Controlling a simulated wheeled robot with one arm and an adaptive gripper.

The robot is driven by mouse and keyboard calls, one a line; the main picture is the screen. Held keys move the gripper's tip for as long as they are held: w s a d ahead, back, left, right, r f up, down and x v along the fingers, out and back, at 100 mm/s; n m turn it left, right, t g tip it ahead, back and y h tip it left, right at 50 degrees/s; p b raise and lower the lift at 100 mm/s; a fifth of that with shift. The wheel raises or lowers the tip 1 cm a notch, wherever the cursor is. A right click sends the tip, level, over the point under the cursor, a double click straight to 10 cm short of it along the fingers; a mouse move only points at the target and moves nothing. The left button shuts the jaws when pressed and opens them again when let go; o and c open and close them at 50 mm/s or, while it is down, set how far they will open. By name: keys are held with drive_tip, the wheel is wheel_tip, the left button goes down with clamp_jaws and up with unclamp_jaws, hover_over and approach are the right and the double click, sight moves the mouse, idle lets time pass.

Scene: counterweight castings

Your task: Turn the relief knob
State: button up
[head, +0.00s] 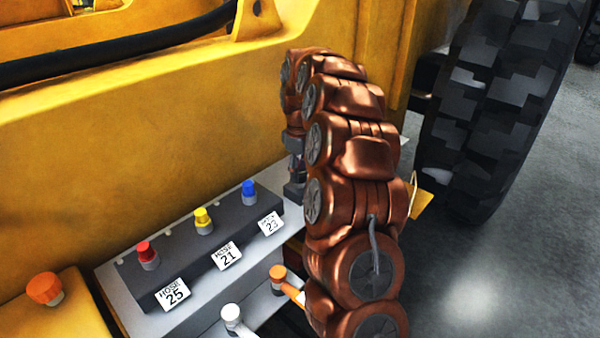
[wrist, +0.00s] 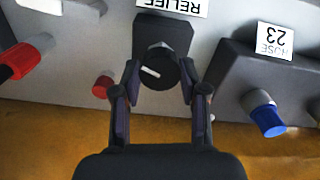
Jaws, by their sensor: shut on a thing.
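The relief knob (wrist: 162,72) is a round black knob with a white pointer line, on a dark block under an upside-down "RELIEF" label (wrist: 172,6) in the wrist view. The pointer line lies near level, tilted slightly down to the right. My gripper (wrist: 158,88) has one finger on each side of the knob and is shut on it. In the head view my gripper (head: 294,190) points down at the panel's far right end, partly behind my copper-coloured arm. The knob is hidden there.
A dark block with red (head: 148,254), yellow (head: 203,220) and blue (head: 249,192) capped fittings, labelled hose 25, 21 and 23, stands left of my arm. The blue cap (wrist: 266,115) and a small red part (wrist: 103,87) flank my gripper. A large tyre (head: 495,100) stands right.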

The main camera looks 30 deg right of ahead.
drive_tip(key=shift+n, duration=1.2)
drive_tip(key=o, duration=1.1)
drive_tip(key=shift+o, duration=0.2)
drive_tip(key=shift+r, duration=0.1)
wheel_tip(320, 180, up, 12)
